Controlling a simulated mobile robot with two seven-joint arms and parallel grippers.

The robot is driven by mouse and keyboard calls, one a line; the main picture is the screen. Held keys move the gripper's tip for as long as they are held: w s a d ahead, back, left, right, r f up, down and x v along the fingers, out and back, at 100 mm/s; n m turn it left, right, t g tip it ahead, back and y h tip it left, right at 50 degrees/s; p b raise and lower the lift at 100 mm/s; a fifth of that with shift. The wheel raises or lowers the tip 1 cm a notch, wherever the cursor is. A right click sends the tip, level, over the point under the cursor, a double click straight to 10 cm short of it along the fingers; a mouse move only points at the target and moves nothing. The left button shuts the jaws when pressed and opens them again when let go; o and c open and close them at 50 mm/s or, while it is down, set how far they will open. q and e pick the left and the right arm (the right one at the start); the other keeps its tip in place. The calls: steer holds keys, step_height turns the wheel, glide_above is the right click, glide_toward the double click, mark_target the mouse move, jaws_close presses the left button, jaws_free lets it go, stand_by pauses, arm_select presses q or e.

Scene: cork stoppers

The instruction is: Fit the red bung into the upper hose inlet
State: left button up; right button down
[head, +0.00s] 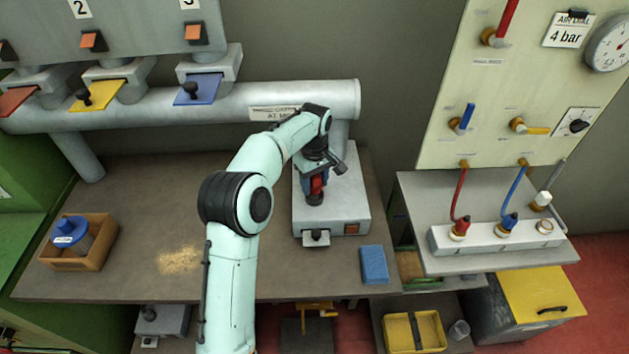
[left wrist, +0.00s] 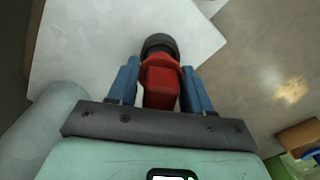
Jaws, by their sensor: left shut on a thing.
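My left gripper (head: 315,181) has blue fingers and points down over the grey box (head: 345,208) on the bench. It is shut on the red bung (head: 317,187). In the left wrist view the bung (left wrist: 162,80) sits between the two blue fingers (left wrist: 124,84). A dark round piece (left wrist: 160,43) shows at the bung's far end; I cannot tell whether it belongs to the bung or is the upper hose inlet. In the head view it lies against the box top. A small bracket with a black knob (head: 316,237) sticks out of the box's front. My right gripper is not in view.
A blue sponge-like block (head: 374,264) lies right of the box. A wooden tray (head: 98,250) with a blue-lidded jar stands at the left. A manifold bar (head: 480,236) with red and blue hoses stands at the right. A large grey pipe (head: 215,106) runs behind.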

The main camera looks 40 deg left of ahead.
arm_select(q)
steer(key=shift+f, duration=0.6)
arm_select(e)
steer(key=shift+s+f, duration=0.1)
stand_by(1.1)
arm_select(q)
steer(key=shift+f+b, duration=0.3)
steer(key=shift+f, duration=0.75)
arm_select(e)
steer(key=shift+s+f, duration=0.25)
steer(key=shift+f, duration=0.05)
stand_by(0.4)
arm_select(q)
steer(key=o, duration=1.1)
step_height(320, 180, up, 13)
steer(key=shift+w+r+p, duration=0.1)
steer(key=shift+p, duration=1.15)
steer(key=shift+r, duration=0.1)
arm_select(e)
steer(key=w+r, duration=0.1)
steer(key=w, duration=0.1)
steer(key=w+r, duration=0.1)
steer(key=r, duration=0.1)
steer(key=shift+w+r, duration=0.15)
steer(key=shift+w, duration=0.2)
